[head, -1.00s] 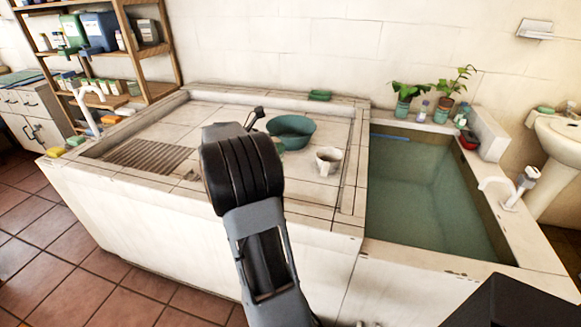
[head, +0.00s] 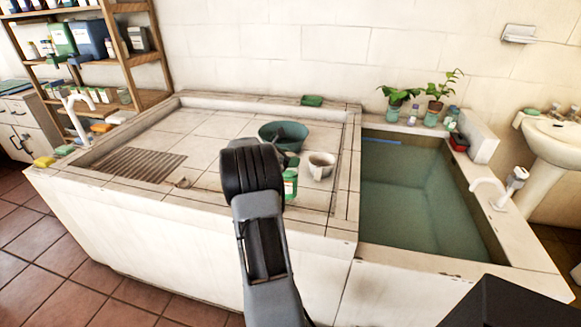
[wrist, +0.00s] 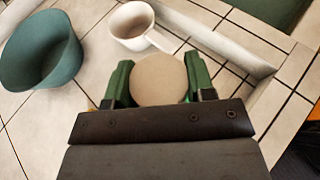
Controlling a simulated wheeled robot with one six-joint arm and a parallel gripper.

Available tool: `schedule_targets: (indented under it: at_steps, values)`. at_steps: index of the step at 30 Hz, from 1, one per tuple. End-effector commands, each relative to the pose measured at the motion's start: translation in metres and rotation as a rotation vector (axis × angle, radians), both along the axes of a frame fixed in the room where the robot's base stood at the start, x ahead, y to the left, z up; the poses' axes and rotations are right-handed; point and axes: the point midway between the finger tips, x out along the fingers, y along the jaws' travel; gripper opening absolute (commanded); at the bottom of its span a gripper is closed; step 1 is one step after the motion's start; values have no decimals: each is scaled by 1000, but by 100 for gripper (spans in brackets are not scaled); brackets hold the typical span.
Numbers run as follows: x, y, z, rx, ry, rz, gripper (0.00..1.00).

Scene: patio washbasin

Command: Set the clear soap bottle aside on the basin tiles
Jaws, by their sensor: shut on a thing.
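My gripper (wrist: 158,85) is over the right part of the tiled basin top (head: 215,125). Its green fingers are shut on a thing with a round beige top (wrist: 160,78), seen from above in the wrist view.
A teal bowl (head: 283,133) and a white mug (head: 321,165) stand close behind the gripper. A water-filled tank (head: 415,190) lies to the right, with plants and small bottles (head: 413,114) on its back ledge. Tiles are clear left of the bowl, near the ribbed drainboard (head: 140,164).

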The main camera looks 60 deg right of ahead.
Motion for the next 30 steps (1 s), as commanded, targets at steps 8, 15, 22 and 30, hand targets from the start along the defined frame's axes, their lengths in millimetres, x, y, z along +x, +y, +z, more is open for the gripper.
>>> schedule_targets:
  at_steps: [8, 15, 22, 30]
  values:
    - [-1, -5, -33, 0, 2, 0, 0]
    - [-1, -5, -35, -1, 0, 0, 0]
    - [-1, -4, -38, 1, 1, -1, 55]
    - [-1, -4, -38, 1, 1, -1, 76]
